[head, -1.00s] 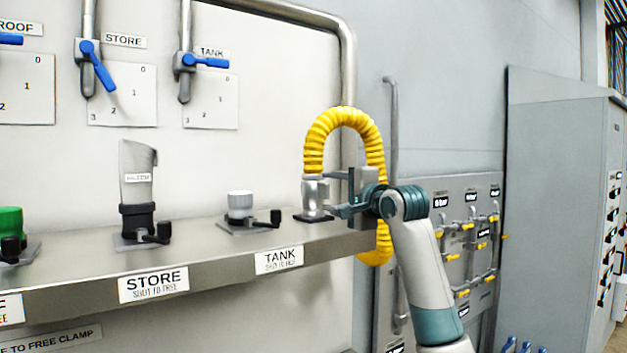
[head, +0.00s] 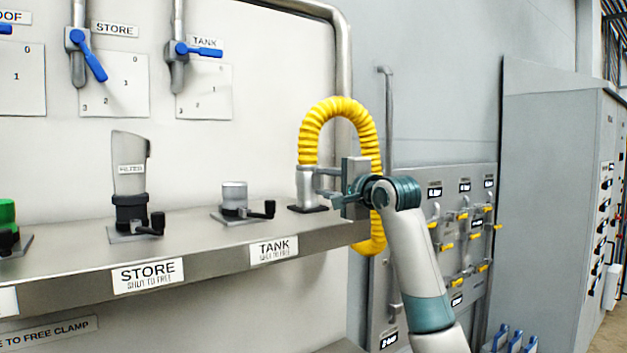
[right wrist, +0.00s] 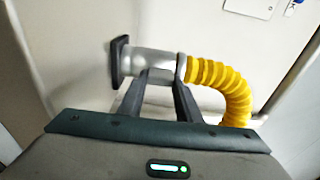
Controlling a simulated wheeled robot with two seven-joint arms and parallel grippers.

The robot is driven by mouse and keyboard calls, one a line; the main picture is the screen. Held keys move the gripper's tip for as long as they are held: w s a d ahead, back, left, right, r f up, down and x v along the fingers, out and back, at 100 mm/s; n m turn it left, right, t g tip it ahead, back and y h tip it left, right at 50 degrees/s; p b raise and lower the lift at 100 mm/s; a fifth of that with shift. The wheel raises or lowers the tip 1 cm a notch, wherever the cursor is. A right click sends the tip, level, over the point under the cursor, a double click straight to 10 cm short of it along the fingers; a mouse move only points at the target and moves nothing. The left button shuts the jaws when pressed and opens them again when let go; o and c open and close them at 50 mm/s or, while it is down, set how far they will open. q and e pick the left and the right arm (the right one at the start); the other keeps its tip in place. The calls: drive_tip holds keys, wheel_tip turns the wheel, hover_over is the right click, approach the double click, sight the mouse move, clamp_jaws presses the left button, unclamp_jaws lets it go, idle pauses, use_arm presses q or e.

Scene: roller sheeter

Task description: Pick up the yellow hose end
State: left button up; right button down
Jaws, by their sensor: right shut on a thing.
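The yellow hose (head: 340,105) arches up and over near the right end of the steel shelf, and its far side hangs down past the shelf edge. Its silver end piece (head: 305,185) points down, with a dark square flange (head: 308,209) at the bottom, at the shelf top. I cannot tell whether the flange touches the shelf. My right gripper (head: 325,183) comes from the right and is shut on the silver end piece. In the right wrist view both fingers (right wrist: 163,82) are at the silver piece (right wrist: 153,63), between the flange and the yellow ribs. My left gripper is not in view.
On the shelf (head: 200,262) stand a grey cup-like fitting (head: 234,196), a filter piece (head: 130,165) and a green-topped part (head: 6,213), all left of the hose. Blue valve handles (head: 198,51) are on the wall above. A pipe panel (head: 460,230) is behind my right arm.

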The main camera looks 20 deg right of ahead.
sight(316, 165)
drive_tip(key=shift+r, duration=0.15)
drive_tip(key=shift+r+b, duration=0.55)
drive_tip(key=shift+r, duration=0.15)
wheel_tip(316, 165, up, 2)
drive_tip(key=shift+r+b, duration=0.1)
drive_tip(key=shift+b, duration=0.45)
drive_tip(key=s+d+r+b, duration=0.3)
drive_tip(key=d+r, duration=0.4)
drive_tip(key=d, duration=0.4)
drive_tip(key=shift+s+b, duration=0.3)
drive_tip(key=shift+b, duration=0.2)
drive_tip(key=shift+d, duration=0.2)
